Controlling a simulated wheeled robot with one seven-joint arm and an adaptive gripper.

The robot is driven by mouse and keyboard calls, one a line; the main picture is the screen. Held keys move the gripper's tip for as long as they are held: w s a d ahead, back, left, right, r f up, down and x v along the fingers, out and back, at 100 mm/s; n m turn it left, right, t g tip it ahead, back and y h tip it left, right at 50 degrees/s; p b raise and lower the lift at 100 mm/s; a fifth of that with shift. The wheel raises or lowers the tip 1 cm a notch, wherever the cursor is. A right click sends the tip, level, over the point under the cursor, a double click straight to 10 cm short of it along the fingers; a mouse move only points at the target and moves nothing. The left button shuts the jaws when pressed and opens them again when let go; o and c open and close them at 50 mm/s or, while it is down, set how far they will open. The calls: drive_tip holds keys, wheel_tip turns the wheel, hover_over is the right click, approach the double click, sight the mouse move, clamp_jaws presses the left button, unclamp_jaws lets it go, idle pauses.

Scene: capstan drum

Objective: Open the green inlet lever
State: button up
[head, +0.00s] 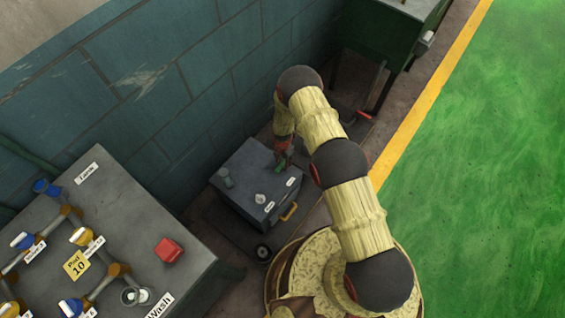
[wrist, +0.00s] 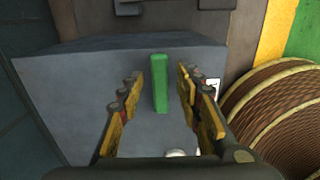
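The green inlet lever (wrist: 160,84) is an upright green bar in the middle of the wrist view, against the grey top of a box. In the head view only a small green part (head: 280,166) shows below my gripper (head: 284,154). My gripper (wrist: 160,76) is open in the wrist view, with one yellow-brown finger on each side of the lever. Gaps show between the lever and both fingers. How deep the lever sits between the fingertips is hard to tell. The lever's base is partly hidden in the head view.
The grey box (head: 247,199) carries a white knob (head: 260,198), labels and a yellow handle (head: 289,212). A bench (head: 130,215) with coloured valves and a red block (head: 168,250) stands at left. A block wall (head: 150,85) runs behind. Green floor (head: 490,150) lies open at right.

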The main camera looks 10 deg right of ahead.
drive_tip(key=shift+c, duration=0.2)
drive_tip(key=c, duration=0.7)
clamp_jaws()
